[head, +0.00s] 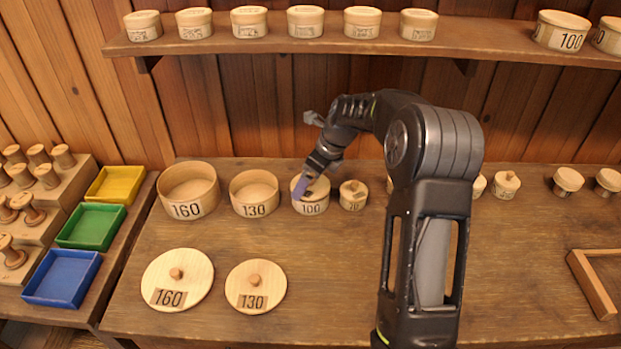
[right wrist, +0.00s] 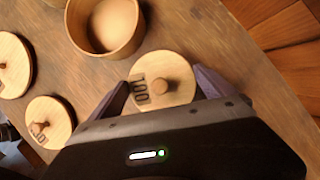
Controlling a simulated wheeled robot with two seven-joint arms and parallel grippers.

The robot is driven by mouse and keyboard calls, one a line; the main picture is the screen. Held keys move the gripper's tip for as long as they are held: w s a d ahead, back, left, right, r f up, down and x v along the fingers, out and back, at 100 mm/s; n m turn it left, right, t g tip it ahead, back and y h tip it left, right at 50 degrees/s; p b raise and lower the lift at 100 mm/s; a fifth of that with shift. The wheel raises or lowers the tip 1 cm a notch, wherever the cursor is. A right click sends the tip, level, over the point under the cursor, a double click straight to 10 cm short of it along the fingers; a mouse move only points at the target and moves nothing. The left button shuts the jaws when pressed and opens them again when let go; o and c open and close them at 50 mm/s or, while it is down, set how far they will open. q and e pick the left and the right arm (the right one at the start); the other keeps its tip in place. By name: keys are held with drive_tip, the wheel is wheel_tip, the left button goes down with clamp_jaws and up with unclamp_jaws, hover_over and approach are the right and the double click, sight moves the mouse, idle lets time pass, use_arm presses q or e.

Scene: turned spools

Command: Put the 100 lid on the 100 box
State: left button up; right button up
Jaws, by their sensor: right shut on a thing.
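The 100 box (head: 312,208) stands upright in the back row, between the open 130 box (head: 254,207) and the lidded 70 box (head: 353,203). The 100 lid (right wrist: 172,67), round with a knob and a dark 100 label, is between the fingers of my right gripper (right wrist: 160,82), which is shut on its rim. In the head view my right gripper (head: 308,186) is at the top of the 100 box. The lid covers the box in the right wrist view, and I cannot tell whether it rests on it. My left gripper is not in view.
The 160 lid (head: 178,285) and 130 lid (head: 256,292) lie at the front left; the open 160 box (head: 188,197) stands behind. Small lidded boxes (head: 507,188) stand at right. A shelf (head: 280,44) with boxes hangs above. The front middle is clear beside my arm.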

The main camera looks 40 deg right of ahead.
drive_tip(key=shift+p, duration=0.3)
drive_tip(key=shift+f, duration=0.15)
idle(0.8)
drive_tip(key=o, duration=1)
drive_tip(key=shift+p, duration=0.3)
drive_tip(key=shift+r+p, duration=0.7)
drive_tip(key=shift+r, duration=0.05)
